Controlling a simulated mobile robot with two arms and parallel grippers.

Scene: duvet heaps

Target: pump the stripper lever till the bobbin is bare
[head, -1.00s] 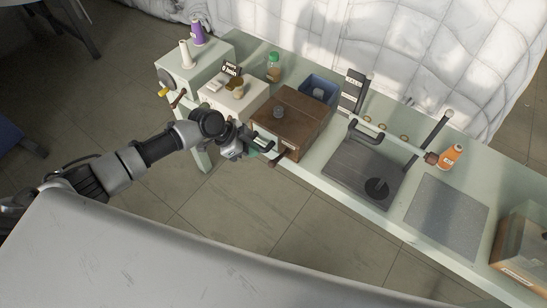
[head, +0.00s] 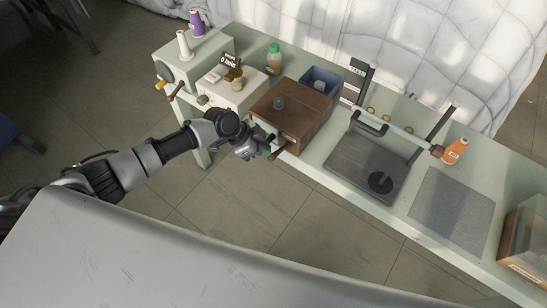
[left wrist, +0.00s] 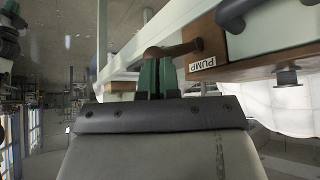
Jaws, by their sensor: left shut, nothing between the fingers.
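The lever (left wrist: 178,49) is a brown handle with a rounded end. It sticks out of a wooden box (head: 306,113) labelled PUMP, whose label shows in the left wrist view (left wrist: 197,56). My left gripper (head: 271,152) is at the box's front edge beside the lever. In the left wrist view its green fingers (left wrist: 157,77) are shut and empty, with their tips right at the lever; I cannot tell whether they touch it. A small grey spool-like piece (head: 279,103) stands on the box and may be the bobbin; no thread can be made out on it. My right gripper is out of view.
A white box (head: 222,93) with a small sign stands left of the wooden box. A blue bin (head: 319,80) and a green-capped bottle (head: 273,62) are behind.

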